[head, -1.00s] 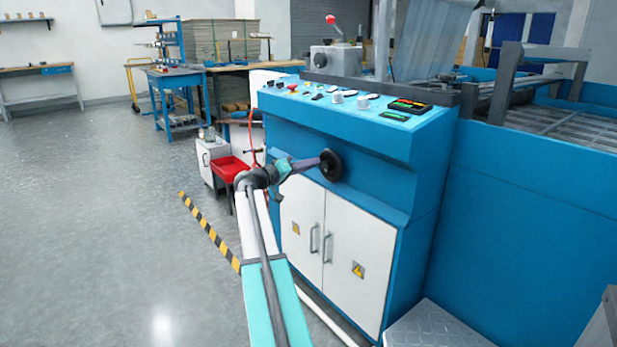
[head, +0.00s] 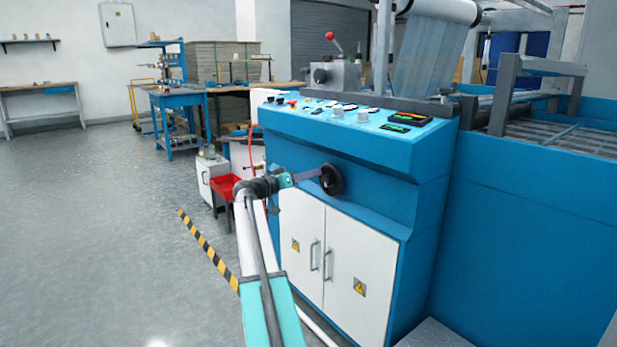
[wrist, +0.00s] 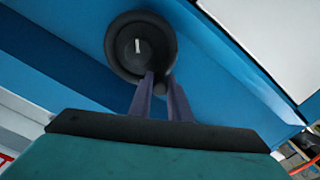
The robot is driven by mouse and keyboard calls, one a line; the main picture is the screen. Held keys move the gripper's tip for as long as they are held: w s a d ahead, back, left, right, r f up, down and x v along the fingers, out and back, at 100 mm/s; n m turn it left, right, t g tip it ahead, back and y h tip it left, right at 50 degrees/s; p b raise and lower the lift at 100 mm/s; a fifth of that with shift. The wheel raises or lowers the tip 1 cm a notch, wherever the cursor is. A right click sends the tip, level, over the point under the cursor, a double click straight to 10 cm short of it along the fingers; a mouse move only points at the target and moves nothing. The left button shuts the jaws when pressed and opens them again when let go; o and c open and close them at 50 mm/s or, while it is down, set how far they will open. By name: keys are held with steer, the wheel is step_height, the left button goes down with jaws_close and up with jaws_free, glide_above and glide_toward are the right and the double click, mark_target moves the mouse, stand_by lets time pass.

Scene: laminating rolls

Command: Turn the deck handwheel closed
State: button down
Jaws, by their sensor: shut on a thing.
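The deck handwheel (head: 332,179) is a dark round wheel on the front of the blue machine, above the white cabinet doors. In the wrist view the handwheel (wrist: 138,46) shows face on, with a short pale mark near its middle. My gripper (head: 318,175) reaches it from the left. In the wrist view the two purple fingers of my gripper (wrist: 160,82) meet the wheel's lower rim and are shut on a part there. The fingers partly hide what they hold.
The blue machine (head: 400,170) fills the right side, with a control panel (head: 350,112) on top. White cabinet doors (head: 335,260) are below the wheel. A red tray (head: 225,187) and a white cabinet (head: 206,170) stand behind my arm. Open floor (head: 90,240) lies left.

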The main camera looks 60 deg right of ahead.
steer(key=c, duration=1.6)
jaws_free()
steer(key=shift+d, duration=0.1)
steer(key=shift+c, duration=0.2)
steer(key=shift+w+a, duration=0.15)
steer(key=shift+a, duration=0.35)
steer(key=p+v, duration=0.4)
steer(key=v, duration=0.8)
steer(key=shift+a, duration=0.4)
steer(key=shift+w, duration=0.15)
steer(key=shift+r, duration=0.1)
